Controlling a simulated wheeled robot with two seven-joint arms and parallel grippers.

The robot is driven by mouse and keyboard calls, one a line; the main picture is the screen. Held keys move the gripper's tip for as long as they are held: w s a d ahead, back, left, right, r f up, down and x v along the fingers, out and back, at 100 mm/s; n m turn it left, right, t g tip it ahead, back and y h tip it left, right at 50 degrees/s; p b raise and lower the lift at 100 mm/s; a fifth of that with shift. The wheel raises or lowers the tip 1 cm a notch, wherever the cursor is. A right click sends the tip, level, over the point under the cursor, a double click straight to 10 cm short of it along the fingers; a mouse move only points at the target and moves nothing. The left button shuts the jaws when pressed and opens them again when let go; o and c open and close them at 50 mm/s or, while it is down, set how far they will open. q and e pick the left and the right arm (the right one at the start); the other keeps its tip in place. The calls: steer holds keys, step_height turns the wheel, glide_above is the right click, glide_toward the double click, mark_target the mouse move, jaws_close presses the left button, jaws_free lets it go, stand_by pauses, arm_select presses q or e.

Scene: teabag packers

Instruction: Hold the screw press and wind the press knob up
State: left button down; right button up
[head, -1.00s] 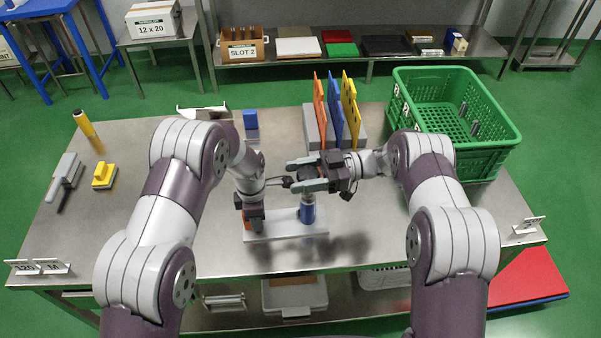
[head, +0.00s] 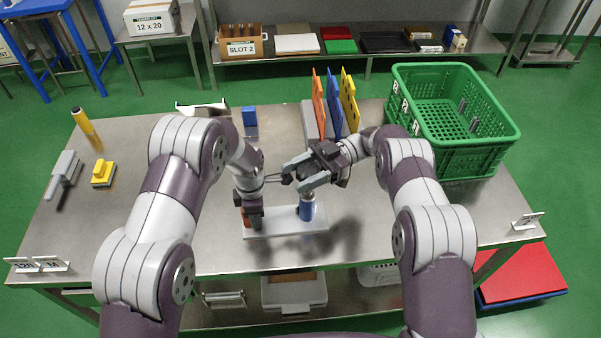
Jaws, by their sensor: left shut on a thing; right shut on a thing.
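The screw press has a pale base plate (head: 285,224) with a blue cylinder (head: 307,211) upright near its right end. A thin post shows above the cylinder. My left gripper (head: 251,218) points down and is shut on a small orange-red part at the left end of the base, which its fingers mostly cover. My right gripper (head: 302,179) is above the cylinder, its fingers pointing left and slightly toward me. It is shut on the press knob, which its fingers hide almost wholly.
A rack with orange, blue and yellow boards (head: 335,108) stands behind the press. A green crate (head: 470,155) is at the back right.

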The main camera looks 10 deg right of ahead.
mark_target(300, 173)
steer(key=o, duration=1)
steer(key=shift+r, duration=0.15)
step_height(300, 173, up, 10)
steer(key=shift+f, duration=0.1)
